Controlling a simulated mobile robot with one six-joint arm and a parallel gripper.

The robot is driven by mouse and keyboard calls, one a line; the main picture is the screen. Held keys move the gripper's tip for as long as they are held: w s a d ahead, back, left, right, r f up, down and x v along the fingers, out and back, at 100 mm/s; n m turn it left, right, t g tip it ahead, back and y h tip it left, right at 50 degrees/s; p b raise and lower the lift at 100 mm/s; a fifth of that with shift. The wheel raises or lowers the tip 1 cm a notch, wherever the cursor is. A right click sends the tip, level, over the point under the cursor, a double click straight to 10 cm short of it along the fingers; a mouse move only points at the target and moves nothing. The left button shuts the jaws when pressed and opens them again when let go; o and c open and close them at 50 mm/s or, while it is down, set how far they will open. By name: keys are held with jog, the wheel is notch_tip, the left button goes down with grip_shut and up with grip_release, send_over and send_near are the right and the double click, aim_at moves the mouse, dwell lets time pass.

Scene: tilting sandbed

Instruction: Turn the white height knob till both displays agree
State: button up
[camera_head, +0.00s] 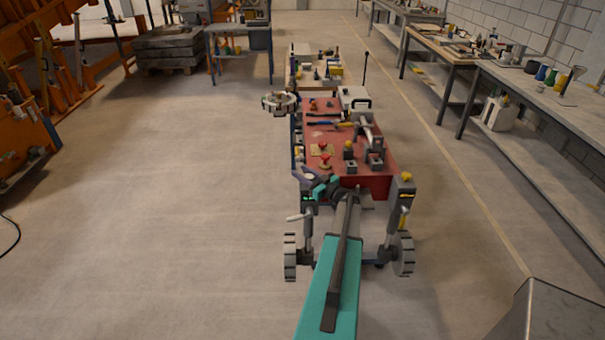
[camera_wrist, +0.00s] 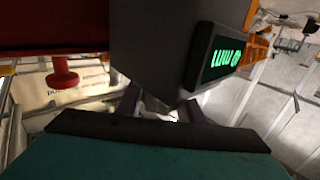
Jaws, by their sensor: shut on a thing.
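The sandbed (camera_head: 345,185) has a red top and stands on wheels in the middle of the head view. A grey post with a small lit display (camera_head: 308,197) stands at its near left corner, and a second display (camera_head: 407,195) is at its near right corner. In the wrist view a dark grey housing with a green display (camera_wrist: 222,62) fills the middle; its figures appear upside down and I cannot read them surely. My gripper (camera_wrist: 160,110) is shut below this housing. A small white bit of the knob (camera_wrist: 173,115) shows between the fingers; the rest is hidden.
A red knob (camera_wrist: 62,79) hangs to the left in the wrist view. Tools and blocks lie on the red top. A large wheel (camera_head: 290,257) stands at the near left. Long workbenches (camera_head: 520,85) line the right wall.

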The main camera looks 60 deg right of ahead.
jog(key=shift+s+f, duration=0.1)
jog(key=shift+s, duration=0.1)
dwell(0.4)
jog(key=o, duration=1)
jog(key=shift+o, duration=0.2)
jog(key=s+a+b, duration=0.2)
jog(key=s+b, duration=0.2)
jog(key=s, duration=0.9)
jog(key=shift+s+a+b, duration=0.2)
jog(key=shift+s+b, duration=0.1)
jog(key=shift+b, duration=0.1)
jog(key=shift+s, duration=0.1)
